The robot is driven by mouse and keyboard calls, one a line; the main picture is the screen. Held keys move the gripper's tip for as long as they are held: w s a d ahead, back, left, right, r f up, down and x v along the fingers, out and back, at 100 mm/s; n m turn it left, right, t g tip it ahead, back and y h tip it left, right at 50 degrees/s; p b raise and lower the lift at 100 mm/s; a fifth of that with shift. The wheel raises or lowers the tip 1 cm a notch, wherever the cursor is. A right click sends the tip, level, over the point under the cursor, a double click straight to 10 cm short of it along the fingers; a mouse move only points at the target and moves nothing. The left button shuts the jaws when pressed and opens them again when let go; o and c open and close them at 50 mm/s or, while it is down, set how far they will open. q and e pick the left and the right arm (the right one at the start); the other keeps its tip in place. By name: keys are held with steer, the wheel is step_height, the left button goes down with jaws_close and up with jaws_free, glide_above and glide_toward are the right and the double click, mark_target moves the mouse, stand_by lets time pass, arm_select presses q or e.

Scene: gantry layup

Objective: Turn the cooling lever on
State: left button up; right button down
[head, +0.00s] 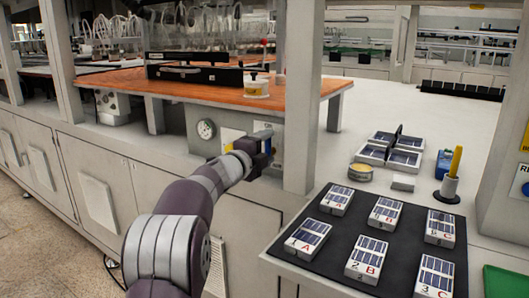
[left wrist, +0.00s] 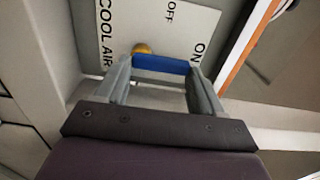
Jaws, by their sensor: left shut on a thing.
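The cooling lever has a blue handle (left wrist: 163,64) and a brass pivot (left wrist: 142,48), seen in the left wrist view. It sits in front of a pale plate (left wrist: 160,25) marked COOL AIR, OFF and ON. The handle runs rightward from near the pivot, its right end close to the ON mark. My left gripper (left wrist: 163,70) is shut on the handle, one finger at each end of its visible part. In the head view my left gripper (head: 264,152) is at the cabinet front below the orange table, hiding most of the lever. My right gripper is out of view.
A round gauge (head: 206,129) is on the cabinet left of my gripper. A white post (head: 300,110) stands close on its right. A dark mat (head: 395,225) with several labelled panel boxes lies at the lower right. The orange tabletop (head: 215,94) overhangs above.

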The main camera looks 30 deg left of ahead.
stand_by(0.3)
arm_select(q)
steer(key=o, duration=1)
steer(key=shift+o, duration=0.2)
steer(key=s+a, duration=0.1)
steer(key=s, duration=1.1)
steer(key=shift+s, duration=0.3)
